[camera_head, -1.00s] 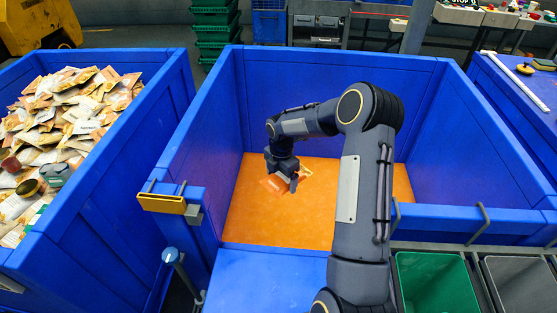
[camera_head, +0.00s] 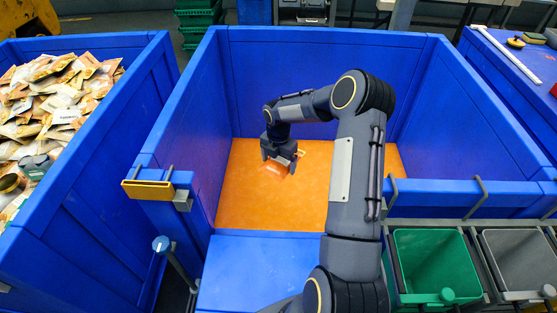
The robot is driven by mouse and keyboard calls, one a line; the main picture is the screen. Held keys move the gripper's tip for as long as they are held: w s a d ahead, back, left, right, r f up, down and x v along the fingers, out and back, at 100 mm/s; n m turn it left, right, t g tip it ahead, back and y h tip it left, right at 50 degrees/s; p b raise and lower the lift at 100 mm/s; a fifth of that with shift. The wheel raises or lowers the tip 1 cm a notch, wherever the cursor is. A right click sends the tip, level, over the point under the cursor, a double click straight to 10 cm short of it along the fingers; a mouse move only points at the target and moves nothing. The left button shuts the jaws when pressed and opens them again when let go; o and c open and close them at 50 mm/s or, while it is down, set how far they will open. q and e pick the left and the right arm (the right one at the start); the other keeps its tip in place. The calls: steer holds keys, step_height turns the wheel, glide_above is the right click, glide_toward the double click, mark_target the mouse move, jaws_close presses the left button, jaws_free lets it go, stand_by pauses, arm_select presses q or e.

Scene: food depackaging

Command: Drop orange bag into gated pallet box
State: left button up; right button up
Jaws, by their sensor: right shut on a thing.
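An orange bag (camera_head: 275,169) hangs at my right gripper (camera_head: 279,166), inside the blue gated pallet box (camera_head: 310,70). The bag is orange with a paler patch and is partly hidden by the fingers. My right gripper points down and is shut on the bag. It is over the box's orange floor (camera_head: 245,195); the bag's exact height above the floor is hard to tell. The box's front gate (camera_head: 260,265) is lowered in front of the floor. My left gripper is not in view.
A second blue box (camera_head: 85,200) full of packets (camera_head: 60,90) stands at the left. A green bin (camera_head: 430,260) and a grey bin (camera_head: 520,260) stand at the front right. A yellow latch (camera_head: 148,189) and a blue-knobbed post (camera_head: 162,244) are by the gate. The box floor is otherwise clear.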

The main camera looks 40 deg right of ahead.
steer(key=o, duration=0.8)
steer(key=shift+r, duration=3.95)
